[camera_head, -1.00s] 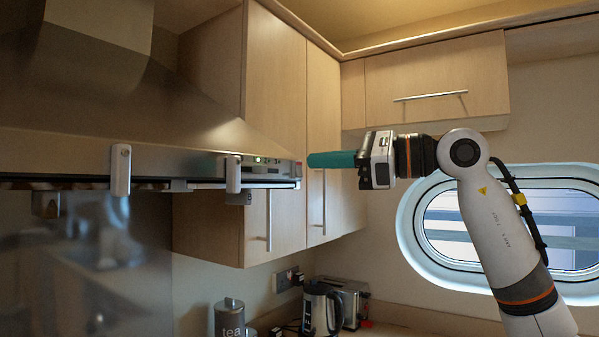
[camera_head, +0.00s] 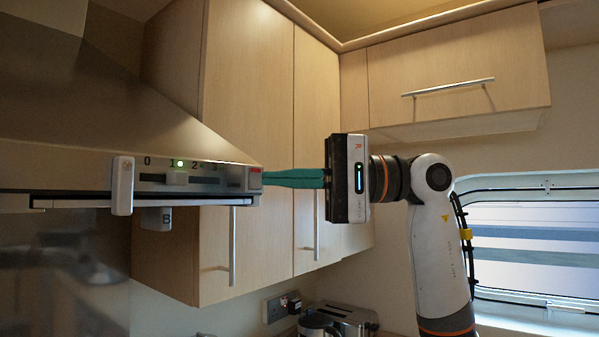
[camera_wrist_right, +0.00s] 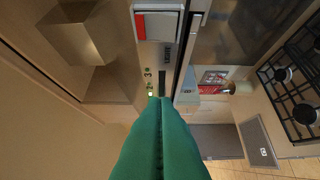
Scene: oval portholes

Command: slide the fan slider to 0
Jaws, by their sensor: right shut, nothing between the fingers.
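The fan slider (camera_head: 177,178) is a small pale knob in a slot on the cooker hood's front panel (camera_head: 212,172). The closed fingers (camera_wrist_right: 160,105) hide part of the panel in the wrist view. My left gripper is out of view.
A white upright tab (camera_head: 122,185) stands out from the hood front left of the slider. A tag marked B (camera_head: 157,218) hangs below. Wooden cupboards (camera_head: 250,110) stand behind the fingers. A hob (camera_wrist_right: 295,85) lies lower down in the wrist view.

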